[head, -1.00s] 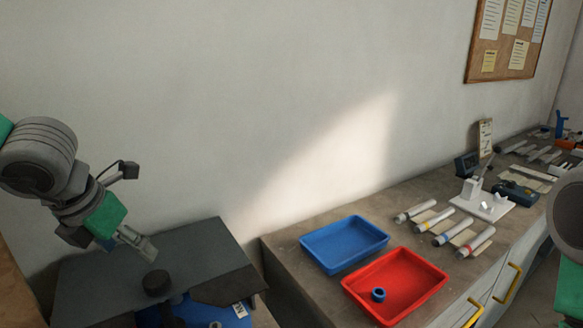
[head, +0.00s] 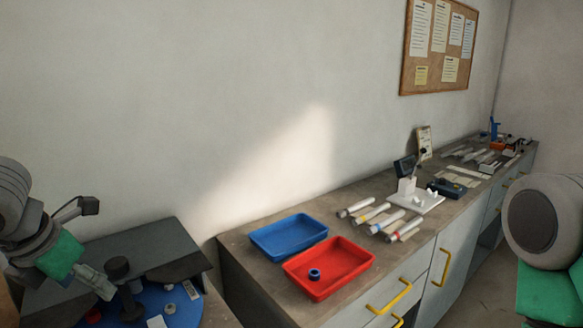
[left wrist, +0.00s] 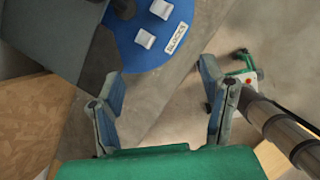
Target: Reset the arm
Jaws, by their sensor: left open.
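My left gripper (head: 98,284) is at the lower left of the head view, beside the dark grey housing over a blue round plate. It also shows in the left wrist view (left wrist: 165,92), with its two fingers spread wide and nothing between them. Bare floor shows between and beyond the fingers there. The blue plate (left wrist: 135,45) lies beyond the fingertips, with small white blocks and a label on it. My right arm (head: 548,235) shows at the right edge of the head view; its gripper is out of view.
A blue tray (head: 262,243) and a red tray (head: 345,280) holding a blue ring (head: 314,274) stand on the counter (head: 240,250). Several tubes (head: 372,217) and a white stand (head: 424,201) lie farther along. Yellow-handled drawers (head: 388,297) face the open floor.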

